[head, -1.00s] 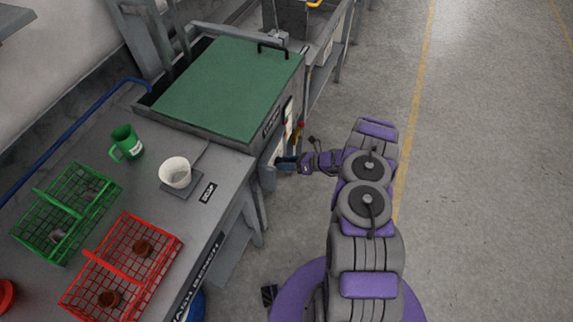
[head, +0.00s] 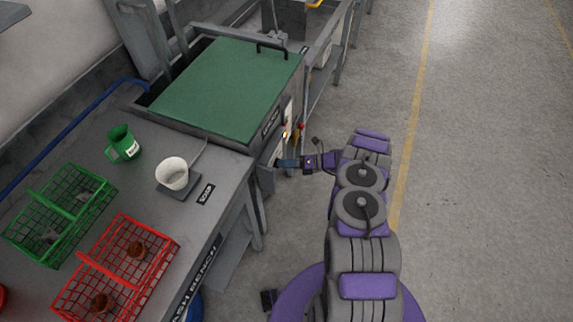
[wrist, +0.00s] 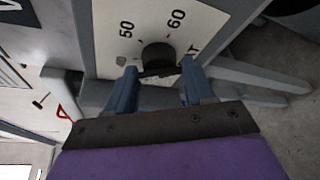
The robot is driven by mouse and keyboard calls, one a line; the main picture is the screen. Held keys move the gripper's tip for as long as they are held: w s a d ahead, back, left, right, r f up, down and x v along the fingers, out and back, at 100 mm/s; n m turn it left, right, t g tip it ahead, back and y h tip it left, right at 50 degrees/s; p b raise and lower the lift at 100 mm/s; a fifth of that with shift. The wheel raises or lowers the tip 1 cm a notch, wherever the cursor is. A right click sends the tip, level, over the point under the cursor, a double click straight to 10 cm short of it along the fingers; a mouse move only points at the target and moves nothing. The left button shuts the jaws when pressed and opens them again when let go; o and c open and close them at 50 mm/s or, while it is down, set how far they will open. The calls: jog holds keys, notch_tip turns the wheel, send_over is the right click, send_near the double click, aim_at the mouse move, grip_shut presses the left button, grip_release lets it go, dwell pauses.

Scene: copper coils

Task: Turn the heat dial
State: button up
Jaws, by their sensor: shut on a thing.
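The heat dial (wrist: 158,55) is a dark round knob on a white panel (wrist: 105,40) marked 50 and 60 in the wrist view. My gripper (wrist: 157,80) has its two blue fingers on either side of the dial's lower part and is shut on it. The dial's pointer cannot be made out clearly. In the head view my gripper (head: 282,163) reaches left to the front of the green-lidded unit (head: 228,85), and the dial is hidden there.
Open floor (head: 480,200) lies to the right.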

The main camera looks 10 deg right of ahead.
jog(key=shift+w+d, duration=0.15)
jog(key=o, duration=0.8)
jog(key=shift+f, duration=0.1)
jog(key=shift+o, duration=1.2)
jog(key=p+v, duration=0.2)
jog(key=v, duration=1.5)
jog(key=shift+d+p, duration=0.25)
jog(key=shift+p, duration=0.15)
